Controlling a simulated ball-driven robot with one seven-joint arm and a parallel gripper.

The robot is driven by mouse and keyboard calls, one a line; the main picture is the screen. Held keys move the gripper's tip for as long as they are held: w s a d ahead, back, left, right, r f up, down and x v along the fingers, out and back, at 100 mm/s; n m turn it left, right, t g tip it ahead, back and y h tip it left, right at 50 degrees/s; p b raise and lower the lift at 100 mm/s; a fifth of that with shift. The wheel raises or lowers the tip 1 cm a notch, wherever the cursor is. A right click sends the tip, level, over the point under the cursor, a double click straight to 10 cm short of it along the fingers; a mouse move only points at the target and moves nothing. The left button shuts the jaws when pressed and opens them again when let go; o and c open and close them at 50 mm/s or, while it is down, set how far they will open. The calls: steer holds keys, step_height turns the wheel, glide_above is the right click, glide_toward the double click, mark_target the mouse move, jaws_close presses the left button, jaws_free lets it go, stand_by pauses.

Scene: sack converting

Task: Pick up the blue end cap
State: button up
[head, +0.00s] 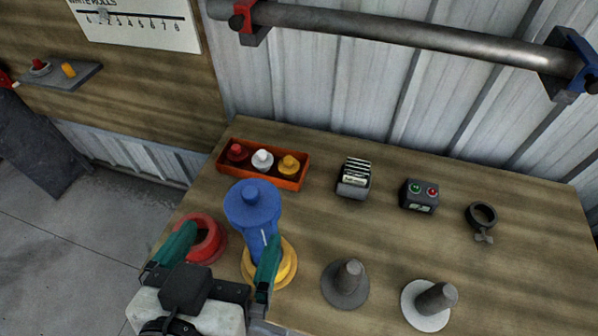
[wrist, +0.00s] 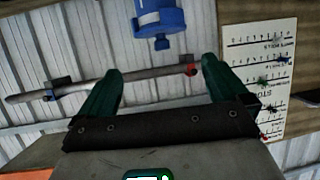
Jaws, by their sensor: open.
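The blue end cap (head: 252,203) has a wide round flange with a small knob on top and a blue stem below it. In the head view it stands above a yellow flanged piece (head: 287,268), and I cannot tell exactly how the two meet. My gripper (head: 231,233) is open and empty, with the cap just beyond its green fingers. The right finger overlaps the lower stem in the picture; contact cannot be told. In the wrist view the cap (wrist: 160,18) appears upside down at the top, between the finger directions and cut off by the frame edge.
A red ring (head: 206,240) lies beside the left finger. An orange tray (head: 290,184) holds red, white and yellow caps. A grey flanged piece (head: 346,288) and a white-based one (head: 428,303) stand at right. A dark clamp ring (head: 481,217) and two small boxes stand behind.

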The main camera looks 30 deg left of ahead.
mark_target(248, 200)
steer(key=x, duration=0.5)
steer(key=shift+w+r+p, duration=0.1)
steer(key=shift+r+p, duration=0.05)
steer(key=shift+p, duration=0.2)
steer(key=shift+p+x, duration=0.8)
steer(key=shift+x, duration=2.05)
steer(key=shift+a, duration=0.1)
steer(key=shift+c, duration=0.4)
steer(key=c, duration=0.8)
